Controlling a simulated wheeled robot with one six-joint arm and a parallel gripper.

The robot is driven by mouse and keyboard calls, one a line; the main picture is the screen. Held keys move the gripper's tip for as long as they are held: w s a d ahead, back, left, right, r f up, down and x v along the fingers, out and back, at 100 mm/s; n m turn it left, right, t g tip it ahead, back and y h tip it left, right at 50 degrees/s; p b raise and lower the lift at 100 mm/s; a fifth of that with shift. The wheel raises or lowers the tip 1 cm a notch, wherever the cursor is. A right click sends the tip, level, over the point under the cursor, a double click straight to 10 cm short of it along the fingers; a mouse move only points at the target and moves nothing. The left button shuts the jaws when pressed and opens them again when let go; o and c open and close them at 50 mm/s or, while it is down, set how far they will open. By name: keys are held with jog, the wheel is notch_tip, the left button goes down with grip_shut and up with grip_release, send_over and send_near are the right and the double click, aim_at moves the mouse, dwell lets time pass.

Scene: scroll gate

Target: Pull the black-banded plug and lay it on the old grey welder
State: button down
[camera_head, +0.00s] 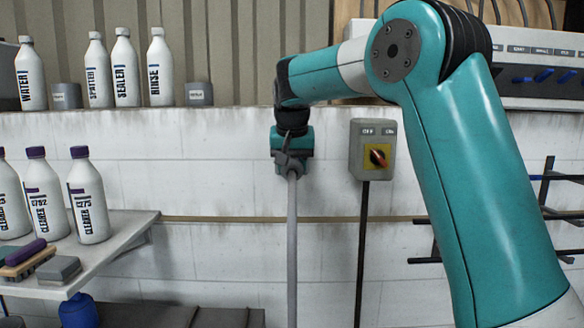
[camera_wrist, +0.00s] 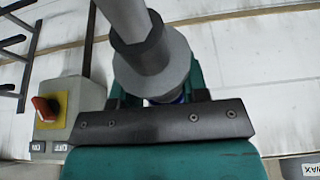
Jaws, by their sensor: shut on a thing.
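My gripper (camera_head: 290,160) is in front of the white block wall, left of the switch box. It is shut on a grey plug (camera_wrist: 168,72) with a dark band (camera_wrist: 145,45) round it, seen close up in the wrist view. I take this to be the black-banded plug. A grey cable (camera_head: 292,240) hangs straight down from my gripper in the head view. The teal gripper body hides part of the plug, and I cannot tell whether it still touches a socket. I cannot make out a welder for certain in either view.
A grey switch box (camera_head: 371,150) with a red knob is on the wall, right of my gripper. White bottles (camera_head: 157,68) stand on the wall ledge. More bottles (camera_head: 87,195) stand on a left shelf (camera_head: 130,230). A labelled panel (camera_head: 540,70) is at upper right. Dark rods (camera_head: 550,185) stick out at right.

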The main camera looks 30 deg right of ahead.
jog(key=shift+s+a+b, duration=0.4)
jog(key=shift+s+a, duration=0.15)
jog(key=shift+s, duration=0.3)
